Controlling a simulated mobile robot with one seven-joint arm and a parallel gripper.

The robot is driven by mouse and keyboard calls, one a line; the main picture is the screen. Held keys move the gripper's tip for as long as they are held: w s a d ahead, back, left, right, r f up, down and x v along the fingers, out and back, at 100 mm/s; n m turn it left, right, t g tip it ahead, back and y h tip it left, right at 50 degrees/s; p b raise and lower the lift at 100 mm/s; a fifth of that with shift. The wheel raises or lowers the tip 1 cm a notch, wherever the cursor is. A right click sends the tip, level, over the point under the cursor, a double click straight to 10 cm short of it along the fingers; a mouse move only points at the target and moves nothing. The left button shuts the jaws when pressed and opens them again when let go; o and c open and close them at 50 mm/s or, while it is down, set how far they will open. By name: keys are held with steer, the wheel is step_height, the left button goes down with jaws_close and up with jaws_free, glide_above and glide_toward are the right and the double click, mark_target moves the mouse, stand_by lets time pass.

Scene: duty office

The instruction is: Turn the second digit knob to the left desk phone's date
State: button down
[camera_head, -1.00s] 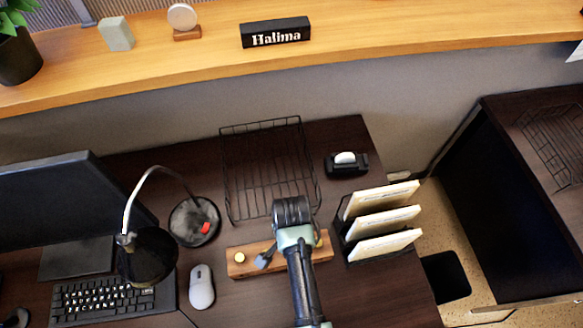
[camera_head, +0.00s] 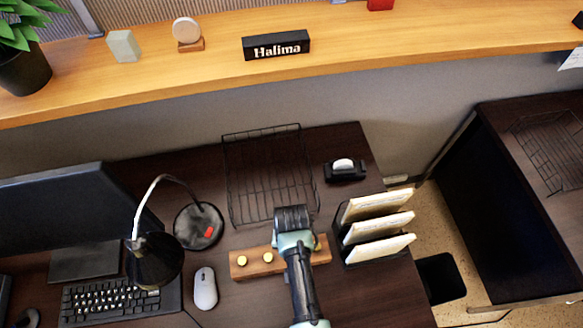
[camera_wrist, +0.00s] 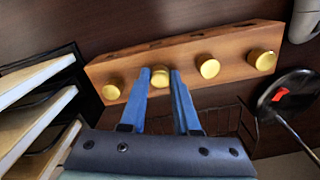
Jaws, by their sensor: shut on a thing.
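A wooden block (camera_head: 248,264) with a row of brass knobs lies on the dark desk. Two knobs show left of my arm in the head view, the left one (camera_head: 242,260) and the one beside it (camera_head: 268,257). The wrist view shows the whole row on the block (camera_wrist: 130,60). My gripper (camera_wrist: 160,73) is shut on a brass knob (camera_wrist: 160,79), second from the paper-holder end, with one blue finger on either side. In the head view my gripper (camera_head: 293,238) hides that knob. No desk phone or readable date is in view.
A black wire tray (camera_head: 268,180) lies behind the block. A paper holder (camera_head: 378,228) stands close at right, a desk lamp (camera_head: 155,262) and mouse (camera_head: 205,288) at left. A tape dispenser (camera_head: 345,170) sits behind the papers.

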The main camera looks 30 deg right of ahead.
steer(key=n+p, duration=0.1)
steer(key=n, duration=0.5)
steer(key=shift+r+p, duration=0.1)
steer(key=shift+p, duration=0.25)
steer(key=n+p, duration=0.1)
steer(key=n, duration=0.6)
steer(key=shift+w, duration=0.1)
steer(key=c, duration=0.6)
jaws_free()
step_height(320, 180, up, 13)
steer(key=shift+f, duration=0.1)
